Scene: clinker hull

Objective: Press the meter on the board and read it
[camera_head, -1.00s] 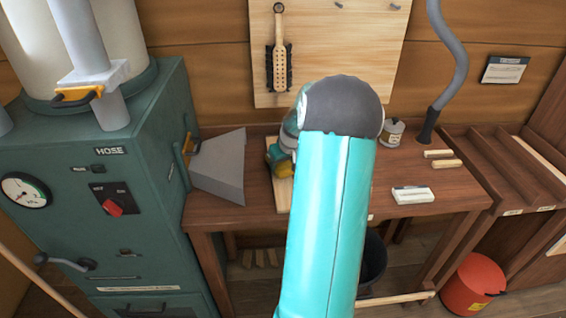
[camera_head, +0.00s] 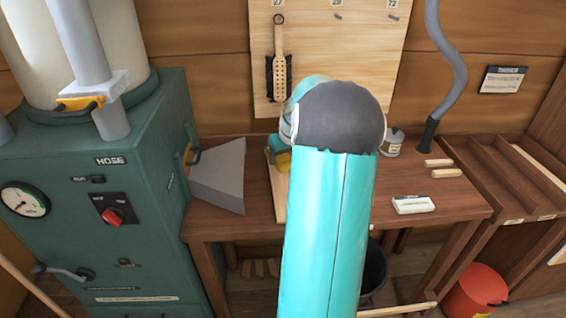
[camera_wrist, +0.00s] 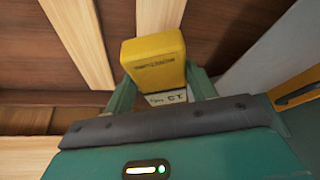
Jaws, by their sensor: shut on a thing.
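The yellow meter (camera_wrist: 153,58) is a small block with dark print too small to read, seen in the wrist view. My gripper (camera_wrist: 160,88) is shut on it, with a green finger on each side. A white label with dark lettering shows just below the yellow part. In the head view my arm hides most of the gripper; a bit of yellow (camera_head: 281,160) shows to its left. A pale board (camera_head: 279,200) lies on the bench, partly behind my arm. Pale wood also shows at the left of the wrist view (camera_wrist: 25,155). I cannot tell whether the meter touches the board.
A grey metal hood (camera_head: 222,175) juts from the green cabinet (camera_head: 140,220) left of the bench. A white block (camera_head: 413,205) and a small can (camera_head: 393,143) stand on the bench's right. A brush (camera_head: 278,60) hangs on the wall panel. A red bucket (camera_head: 474,292) is on the floor.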

